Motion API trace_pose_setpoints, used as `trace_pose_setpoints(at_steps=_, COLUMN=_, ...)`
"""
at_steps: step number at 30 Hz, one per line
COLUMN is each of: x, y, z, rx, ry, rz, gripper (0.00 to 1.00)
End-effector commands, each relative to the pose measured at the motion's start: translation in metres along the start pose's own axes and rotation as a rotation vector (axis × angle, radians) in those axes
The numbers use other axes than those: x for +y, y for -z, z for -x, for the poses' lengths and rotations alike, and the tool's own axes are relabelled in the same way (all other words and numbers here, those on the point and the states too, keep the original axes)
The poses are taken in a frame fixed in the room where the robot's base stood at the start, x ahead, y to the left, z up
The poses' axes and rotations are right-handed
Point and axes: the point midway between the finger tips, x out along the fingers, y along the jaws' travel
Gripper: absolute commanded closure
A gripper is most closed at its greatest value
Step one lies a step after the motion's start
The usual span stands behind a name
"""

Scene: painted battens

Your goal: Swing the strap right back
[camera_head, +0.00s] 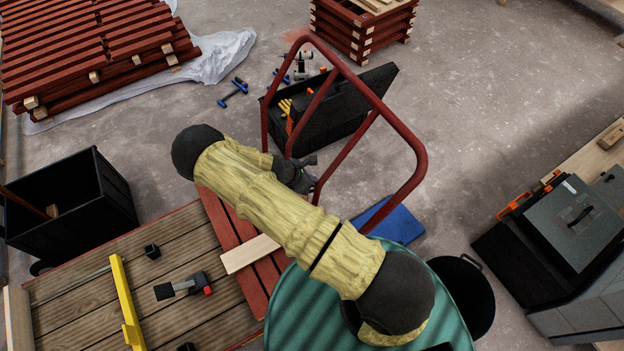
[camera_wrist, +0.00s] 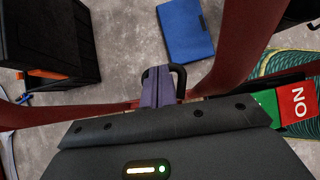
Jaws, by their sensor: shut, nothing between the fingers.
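My gripper (camera_head: 311,181) is at the end of my yellow-sleeved arm, inside the span of a red tubular frame (camera_head: 404,130). Its purple-grey fingers (camera_wrist: 156,86) are closed together with nothing between them. In the wrist view, red bars of the frame (camera_wrist: 236,45) run close to the fingers. A small black bent loop (camera_wrist: 181,80) stands just right of the fingertips; I cannot tell whether they touch. It may be the strap, but no strap can be made out for certain. My arm hides part of the frame's lower side.
An open black toolbox (camera_head: 345,119) lies behind the frame. The wooden deck (camera_head: 75,285) holds tools. Floor at upper right is clear.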

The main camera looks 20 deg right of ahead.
Motion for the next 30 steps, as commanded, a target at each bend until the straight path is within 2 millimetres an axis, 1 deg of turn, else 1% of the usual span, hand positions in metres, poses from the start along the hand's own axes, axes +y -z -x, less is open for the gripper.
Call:
trace_pose_setpoints(at_steps=5, x=0.000, y=-0.006, z=0.019, rx=0.001, ry=0.002, rz=-0.002, gripper=1.00)
trace_pose_setpoints(at_steps=12, x=0.002, y=-0.014, z=0.058, rx=0.002, ry=0.006, rz=-0.010, gripper=1.00)
trace_pose_setpoints(at_steps=18, x=0.002, y=-0.019, z=0.084, rx=0.001, ry=0.011, rz=-0.015, gripper=1.00)
trace_pose_setpoints(at_steps=23, x=0.002, y=-0.017, z=0.091, rx=0.000, ry=0.012, rz=-0.015, gripper=1.00)
trace_pose_setpoints(at_steps=30, x=0.002, y=-0.017, z=0.091, rx=0.000, ry=0.012, rz=-0.015, gripper=1.00)
